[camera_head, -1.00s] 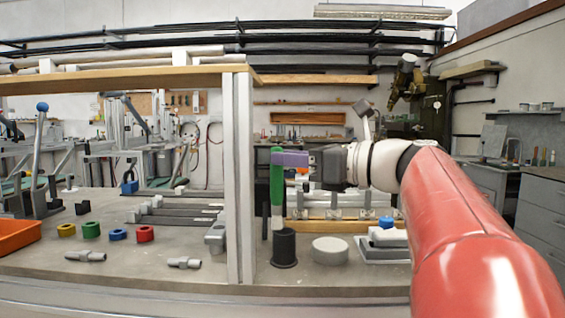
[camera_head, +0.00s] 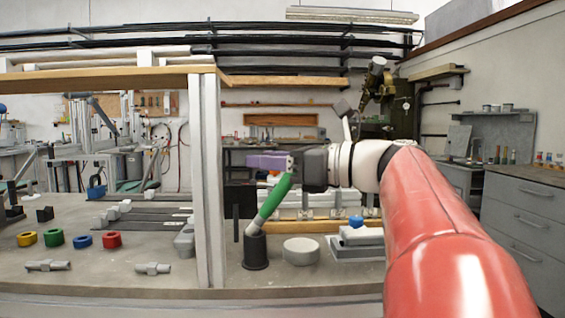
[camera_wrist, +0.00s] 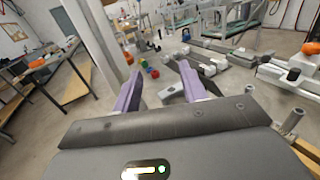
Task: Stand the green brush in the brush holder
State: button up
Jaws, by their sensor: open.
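The green brush (camera_head: 272,199) leans in the dark brush holder (camera_head: 255,252) in the head view. Its pale lower end is at the holder's mouth, and its green handle tilts up to the right. My gripper (camera_head: 250,162) is above the holder, with its purple fingers pointing left. The brush's upper end is just below the fingers; I cannot tell whether they touch. In the wrist view my gripper (camera_wrist: 160,88) shows its two purple fingers spread apart with nothing between them. I cannot make out the brush or holder there.
A round pale disc (camera_head: 301,251) stands right of the holder. A grey tray (camera_head: 357,246) with a blue item is further right. A white post (camera_head: 207,180) rises to the left. Coloured rings (camera_head: 82,241) lie on the bench beyond it.

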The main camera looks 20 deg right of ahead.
jog(key=v, duration=1)
